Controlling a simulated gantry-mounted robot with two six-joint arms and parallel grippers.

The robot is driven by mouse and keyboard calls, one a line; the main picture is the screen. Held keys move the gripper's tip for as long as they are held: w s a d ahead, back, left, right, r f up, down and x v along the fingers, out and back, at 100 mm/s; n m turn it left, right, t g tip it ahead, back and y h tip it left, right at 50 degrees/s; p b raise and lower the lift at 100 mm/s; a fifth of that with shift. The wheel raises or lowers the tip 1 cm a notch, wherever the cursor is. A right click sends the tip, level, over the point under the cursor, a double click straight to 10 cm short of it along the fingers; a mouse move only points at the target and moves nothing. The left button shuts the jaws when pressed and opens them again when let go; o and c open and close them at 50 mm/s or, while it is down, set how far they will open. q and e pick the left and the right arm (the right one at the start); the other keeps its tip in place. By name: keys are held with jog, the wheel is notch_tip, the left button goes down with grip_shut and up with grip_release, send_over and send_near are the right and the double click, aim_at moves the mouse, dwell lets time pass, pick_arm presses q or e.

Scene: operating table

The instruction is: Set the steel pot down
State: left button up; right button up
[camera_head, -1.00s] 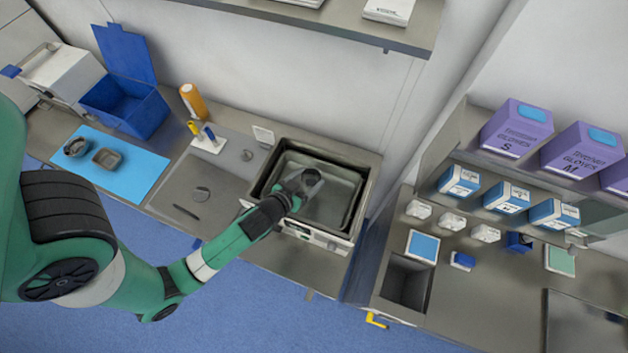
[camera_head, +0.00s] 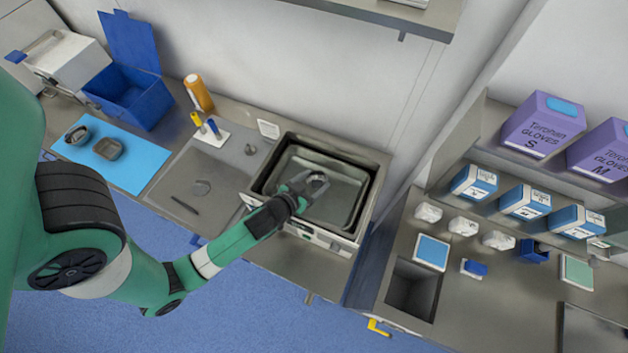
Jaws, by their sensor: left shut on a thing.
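The small round steel pot (camera_head: 318,183) is held at the tip of my left gripper (camera_head: 309,187). The gripper is shut on it, and the fingers hide part of the pot. Both are over the open rectangular basin (camera_head: 345,223) of the bench-top unit. I cannot tell whether the pot touches the basin floor. Two other grey metal vessels are on the light blue mat (camera_head: 140,170) at the left: a round one (camera_head: 77,135) and a squarer one (camera_head: 108,149). My right gripper is not in view.
Left of the basin is a grey tray (camera_head: 190,170) with a dark stick and a round disc. A white stand with coloured pens (camera_head: 211,134), an orange bottle (camera_head: 198,93) and an open blue box (camera_head: 128,100) stand behind. The basin rim surrounds the gripper.

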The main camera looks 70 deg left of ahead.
pick_arm(q)
jog(key=o, duration=1.3)
jog(key=shift+c, duration=0.2)
jog(key=shift+r+p, duration=0.6)
jog(key=shift+s+d+r, duration=0.2)
jog(key=shift+s+r, duration=0.05)
jog(key=b+v, duration=0.1)
jog(key=v, duration=1)
jog(key=shift+s, duration=0.1)
